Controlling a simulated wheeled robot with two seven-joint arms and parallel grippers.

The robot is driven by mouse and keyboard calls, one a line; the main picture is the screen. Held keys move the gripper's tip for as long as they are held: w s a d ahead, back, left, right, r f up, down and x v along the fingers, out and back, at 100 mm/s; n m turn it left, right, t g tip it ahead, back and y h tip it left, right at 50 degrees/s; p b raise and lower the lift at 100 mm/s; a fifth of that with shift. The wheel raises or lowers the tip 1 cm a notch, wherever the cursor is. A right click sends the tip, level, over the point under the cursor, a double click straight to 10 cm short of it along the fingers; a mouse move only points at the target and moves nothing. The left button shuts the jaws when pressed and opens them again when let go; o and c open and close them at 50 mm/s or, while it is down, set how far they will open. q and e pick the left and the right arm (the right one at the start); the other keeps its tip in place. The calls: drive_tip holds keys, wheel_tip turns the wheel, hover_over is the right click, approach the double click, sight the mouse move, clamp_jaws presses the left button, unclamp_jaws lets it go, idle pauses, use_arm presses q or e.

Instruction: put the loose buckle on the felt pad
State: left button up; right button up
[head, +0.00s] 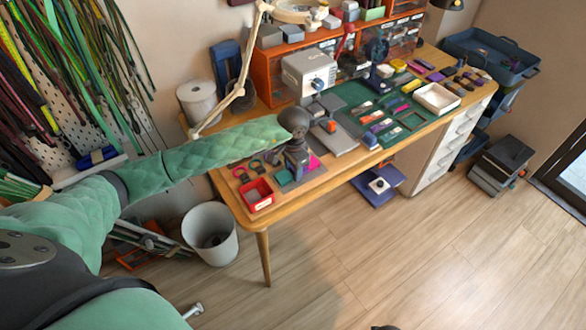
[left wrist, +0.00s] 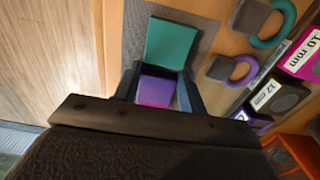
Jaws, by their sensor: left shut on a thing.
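My left gripper (head: 296,166) is over the near left end of the workbench, pointing down. In the left wrist view its fingers (left wrist: 158,90) are shut on a small purple block-like thing, which I take to be the loose buckle (left wrist: 157,87). A teal square pad (left wrist: 172,42) lies on a grey mat (left wrist: 203,38) just past the fingertips; it also shows in the head view (head: 283,178). A magenta pad (head: 314,162) shows beside the gripper. I cannot tell which is the felt pad. The buckle's underside is hidden. My right gripper is out of view.
A red tray (head: 258,195) stands at the bench's front left corner. Rings with grey clips (left wrist: 244,70) and labelled boxes (left wrist: 278,98) lie beside the mat. A grey machine (head: 310,76) and a green cutting mat (head: 362,122) are farther right.

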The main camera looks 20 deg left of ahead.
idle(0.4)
use_arm(q)
drive_tip(key=o, duration=0.9)
